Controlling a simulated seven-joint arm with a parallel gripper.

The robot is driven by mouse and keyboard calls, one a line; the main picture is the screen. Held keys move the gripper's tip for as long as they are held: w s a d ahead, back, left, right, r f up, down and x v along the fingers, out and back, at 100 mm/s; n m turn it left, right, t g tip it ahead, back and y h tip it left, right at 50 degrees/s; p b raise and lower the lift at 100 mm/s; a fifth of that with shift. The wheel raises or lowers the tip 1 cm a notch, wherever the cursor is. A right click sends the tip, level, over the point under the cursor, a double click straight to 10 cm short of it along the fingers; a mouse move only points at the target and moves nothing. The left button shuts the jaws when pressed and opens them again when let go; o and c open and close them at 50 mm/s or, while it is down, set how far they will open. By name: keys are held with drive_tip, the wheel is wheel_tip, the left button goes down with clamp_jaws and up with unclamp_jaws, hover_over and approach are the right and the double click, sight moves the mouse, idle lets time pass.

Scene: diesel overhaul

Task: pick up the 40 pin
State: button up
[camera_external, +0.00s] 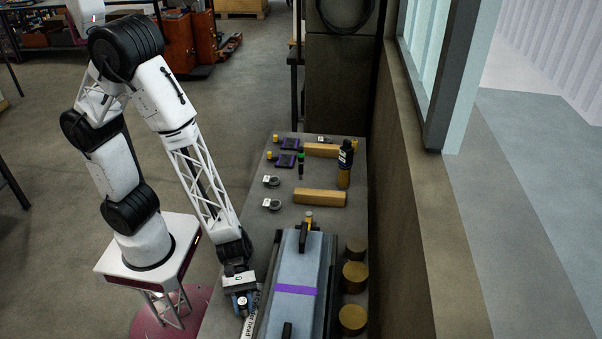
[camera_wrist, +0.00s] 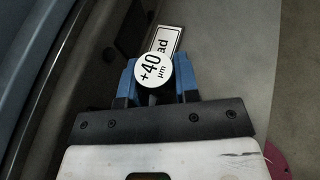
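The 40 pin shows in the wrist view as a round white tag (camera_wrist: 152,70) marked "+40 µm", with a dark part just below it. My gripper (camera_wrist: 157,78) has its blue fingers on either side of the tag. The tag covers part of the gap, so I cannot tell whether the fingers touch the pin. In the external view my gripper (camera_external: 241,302) is low at the bench's left edge, beside the long grey-blue block. The pin is too small there to tell apart from the fingers.
A white label plate (camera_external: 248,326) ending in "head" lies by the gripper. The long block (camera_external: 290,268) with a purple band stands to its right. Bare bench (camera_external: 255,215) lies behind the gripper.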

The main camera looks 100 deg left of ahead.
sight(241, 300)
clamp_jaws()
drive_tip(key=shift+r, duration=0.2)
drive_tip(key=shift+r, duration=0.85)
drive_tip(key=shift+s+a+r, duration=0.15)
drive_tip(key=shift+s+r, duration=0.1)
drive_tip(key=shift+r, duration=0.5)
drive_tip(key=s+a+r, duration=0.1)
drive_tip(key=s+a, duration=0.2)
drive_tip(key=s, duration=0.3)
drive_tip(key=s+a, duration=0.4)
drive_tip(key=s, duration=0.3)
drive_tip(key=shift+s+r, duration=0.25)
drive_tip(key=shift+r, duration=0.1)
drive_tip(key=shift+a+f, duration=0.1)
drive_tip(key=shift+f, duration=0.05)
